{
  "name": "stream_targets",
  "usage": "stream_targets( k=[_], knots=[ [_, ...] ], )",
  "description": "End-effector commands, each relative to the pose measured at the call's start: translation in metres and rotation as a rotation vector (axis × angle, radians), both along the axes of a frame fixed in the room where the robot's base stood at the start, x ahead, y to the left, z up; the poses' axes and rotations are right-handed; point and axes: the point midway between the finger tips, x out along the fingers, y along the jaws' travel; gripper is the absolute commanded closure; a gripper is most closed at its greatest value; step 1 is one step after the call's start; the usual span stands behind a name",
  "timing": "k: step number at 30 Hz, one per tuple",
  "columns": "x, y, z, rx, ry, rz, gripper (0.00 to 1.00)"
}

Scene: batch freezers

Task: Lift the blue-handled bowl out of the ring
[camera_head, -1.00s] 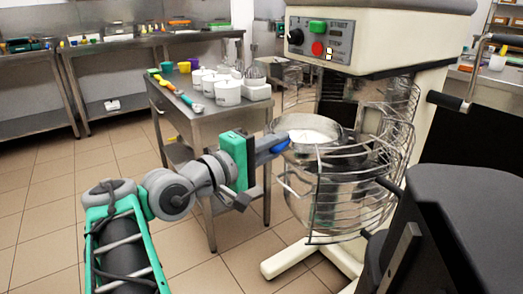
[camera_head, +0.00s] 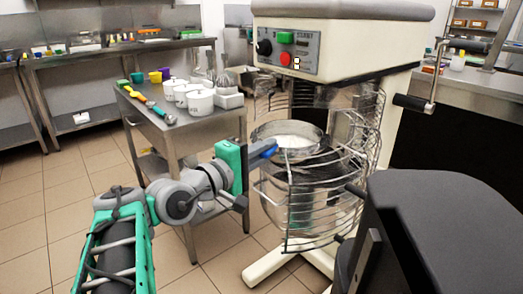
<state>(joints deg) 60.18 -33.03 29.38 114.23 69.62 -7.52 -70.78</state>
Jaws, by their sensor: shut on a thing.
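The round metal bowl (camera_head: 262,133) with white contents sits at the upper left side of the mixer's wire guard, roughly level. Its blue handle (camera_head: 269,152) points left, toward my gripper (camera_head: 262,154). My gripper is shut on the blue handle, coming in from the left. Its fingertips are small and partly hidden around the handle. The ring cannot be told apart clearly from the curved wires (camera_head: 335,190) near the bowl, so I cannot tell whether the bowl is clear of it.
The cream mixer (camera_head: 345,40) stands behind and right, with a larger metal bowl (camera_head: 305,212) below inside its guard. A steel table (camera_head: 175,128) with white containers (camera_head: 201,102) stands left of the bowl. A dark block (camera_head: 440,220) fills the right foreground.

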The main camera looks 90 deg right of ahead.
Motion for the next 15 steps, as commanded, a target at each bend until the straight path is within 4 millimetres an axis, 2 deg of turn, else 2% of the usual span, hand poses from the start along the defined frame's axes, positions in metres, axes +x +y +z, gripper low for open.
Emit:
stream_targets(
  k=[15],
  knots=[
    [-0.018, -0.021, -0.003, -0.004, 0.0, -0.002, 1.0]
  ],
)
